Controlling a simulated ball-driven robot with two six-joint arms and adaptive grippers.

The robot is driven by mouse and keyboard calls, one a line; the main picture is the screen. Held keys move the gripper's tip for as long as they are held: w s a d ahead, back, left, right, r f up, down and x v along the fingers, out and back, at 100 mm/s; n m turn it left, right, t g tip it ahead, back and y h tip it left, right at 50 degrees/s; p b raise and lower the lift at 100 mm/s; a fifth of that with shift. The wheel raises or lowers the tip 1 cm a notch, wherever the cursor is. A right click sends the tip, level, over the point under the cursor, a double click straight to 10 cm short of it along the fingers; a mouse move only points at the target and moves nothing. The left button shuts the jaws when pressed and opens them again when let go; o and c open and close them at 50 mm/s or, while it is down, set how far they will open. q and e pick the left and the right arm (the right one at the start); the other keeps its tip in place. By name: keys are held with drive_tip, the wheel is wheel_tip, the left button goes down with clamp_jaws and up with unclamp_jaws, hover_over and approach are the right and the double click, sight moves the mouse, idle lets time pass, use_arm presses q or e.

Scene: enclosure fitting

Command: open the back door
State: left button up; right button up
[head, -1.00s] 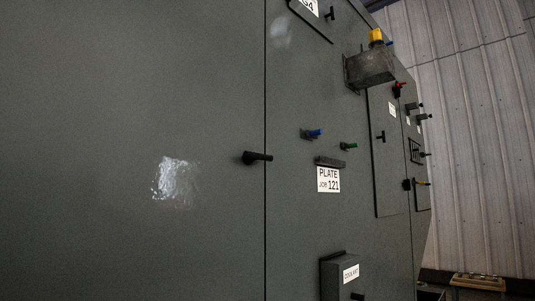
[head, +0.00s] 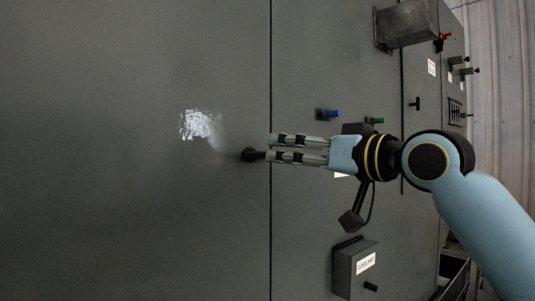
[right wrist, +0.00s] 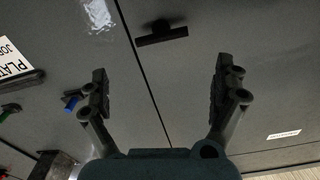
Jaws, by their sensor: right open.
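A large grey door panel (head: 120,200) fills the left of the head view, with a vertical seam along its right edge. A black handle (head: 250,155) sticks out beside the seam, its right part partly hidden by my gripper. The handle also shows in the right wrist view (right wrist: 162,34) as a black bar on a short post. My right gripper (head: 270,148) is open, its fingertips close to the handle in the head view. In the right wrist view the handle lies beyond the empty gap between the fingers (right wrist: 160,75). My left gripper is not in view.
The plate label is mostly hidden behind my right arm. A corrugated wall stands at far right.

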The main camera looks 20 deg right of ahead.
sight(263, 155)
drive_tip(key=x, duration=0.5)
drive_tip(key=p+x, duration=0.1)
drive_tip(key=x, duration=0.4)
drive_tip(key=shift+w+f, duration=0.15)
drive_tip(key=shift+f, duration=0.1)
drive_tip(key=shift+a+r, duration=0.1)
drive_tip(key=c, duration=0.9)
